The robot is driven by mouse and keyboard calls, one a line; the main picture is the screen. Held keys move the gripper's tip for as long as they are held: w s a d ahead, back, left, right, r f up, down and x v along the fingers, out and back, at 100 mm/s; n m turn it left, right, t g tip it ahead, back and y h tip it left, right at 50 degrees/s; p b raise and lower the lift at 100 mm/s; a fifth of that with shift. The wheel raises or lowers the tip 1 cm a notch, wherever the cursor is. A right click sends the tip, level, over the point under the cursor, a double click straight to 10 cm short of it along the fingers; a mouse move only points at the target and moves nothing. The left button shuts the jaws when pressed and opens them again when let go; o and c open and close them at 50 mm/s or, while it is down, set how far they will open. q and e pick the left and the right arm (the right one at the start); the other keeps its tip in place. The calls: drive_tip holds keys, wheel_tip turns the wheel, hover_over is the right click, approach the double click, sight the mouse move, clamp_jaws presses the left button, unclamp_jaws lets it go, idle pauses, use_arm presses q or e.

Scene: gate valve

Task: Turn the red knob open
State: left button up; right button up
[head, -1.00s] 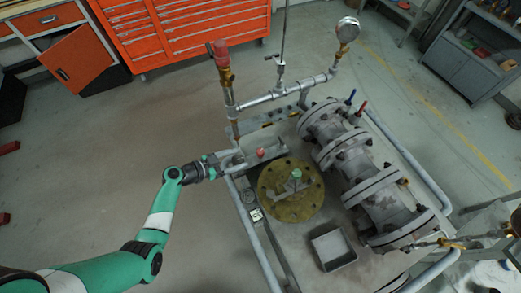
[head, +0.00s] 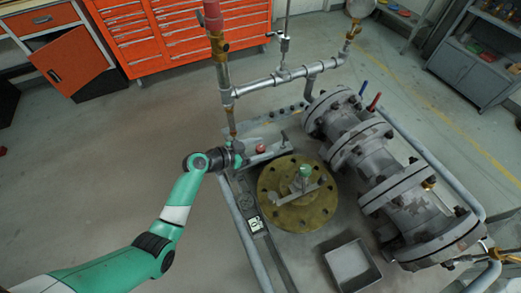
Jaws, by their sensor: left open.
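A small red knob (head: 260,148) sits on the metal fixture at the back left of the bench, just behind the brass disc (head: 273,207). My left gripper (head: 241,154) reaches in from the left and is open, close to the left of the red knob. Its fingers are small and blend with the grey metal, so I cannot tell whether they touch anything.
A vertical pipe with a red top (head: 213,18) rises behind my left gripper. Large flanged grey pipework (head: 385,165) fills the right of the bench. An open grey tray (head: 375,275) sits in front. Open floor lies left.

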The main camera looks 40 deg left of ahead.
use_arm(q)
clamp_jaws()
idle(0.3)
